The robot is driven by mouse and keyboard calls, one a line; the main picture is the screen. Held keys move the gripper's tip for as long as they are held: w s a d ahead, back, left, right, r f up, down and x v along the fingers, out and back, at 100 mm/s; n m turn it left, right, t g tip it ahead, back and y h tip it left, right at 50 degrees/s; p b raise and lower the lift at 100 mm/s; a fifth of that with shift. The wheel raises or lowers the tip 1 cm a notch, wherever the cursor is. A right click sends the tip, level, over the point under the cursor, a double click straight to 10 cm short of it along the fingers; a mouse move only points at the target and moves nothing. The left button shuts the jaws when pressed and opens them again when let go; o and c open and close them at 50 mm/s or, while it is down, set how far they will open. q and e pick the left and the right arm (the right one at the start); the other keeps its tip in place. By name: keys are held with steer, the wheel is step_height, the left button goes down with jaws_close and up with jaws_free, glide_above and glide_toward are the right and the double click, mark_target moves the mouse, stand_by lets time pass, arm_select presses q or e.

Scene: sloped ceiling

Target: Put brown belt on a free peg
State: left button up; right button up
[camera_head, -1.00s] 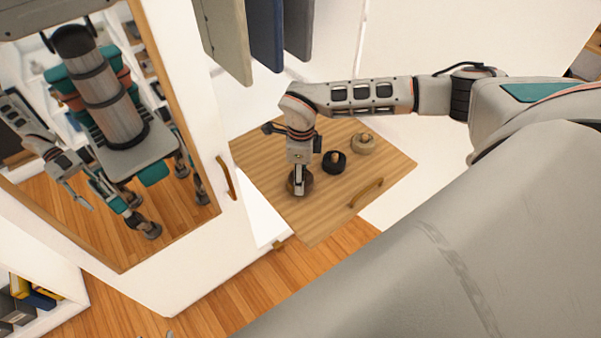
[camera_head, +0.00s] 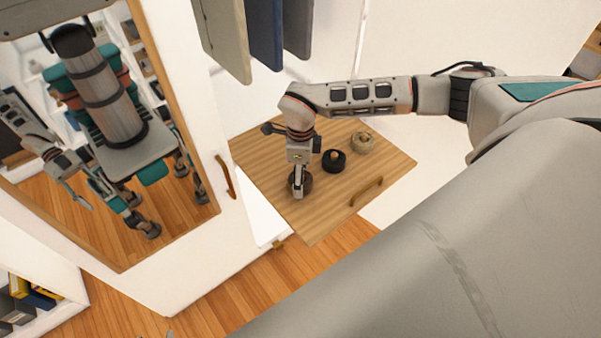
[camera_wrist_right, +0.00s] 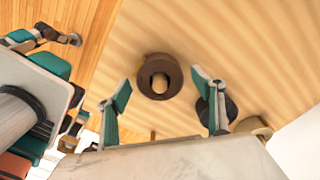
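The brown belt (camera_wrist_right: 144,72) is a dark brown coil on the wooden board (camera_head: 268,150). A tan wooden piece shows in its middle; I cannot tell whether it is a peg or part of the belt. In the head view the belt (camera_head: 308,184) is partly hidden by my right gripper (camera_head: 298,188), which points down over it. In the right wrist view my right gripper (camera_wrist_right: 160,82) is open, its teal-padded fingers apart with the belt between and beyond them. I cannot tell whether they touch it. No clearly free peg shows. My left gripper shows directly in neither view.
A black coil (camera_head: 335,162) and a beige coil (camera_head: 363,143) sit on the board, to the right of the brown one. The board has a handle (camera_head: 366,192) near its front. Hanging clothes (camera_head: 264,35) are above, and a mirror (camera_head: 180,185) stands left, reflecting me.

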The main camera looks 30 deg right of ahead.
step_height(320, 180, up, 12)
stand_by(0.6)
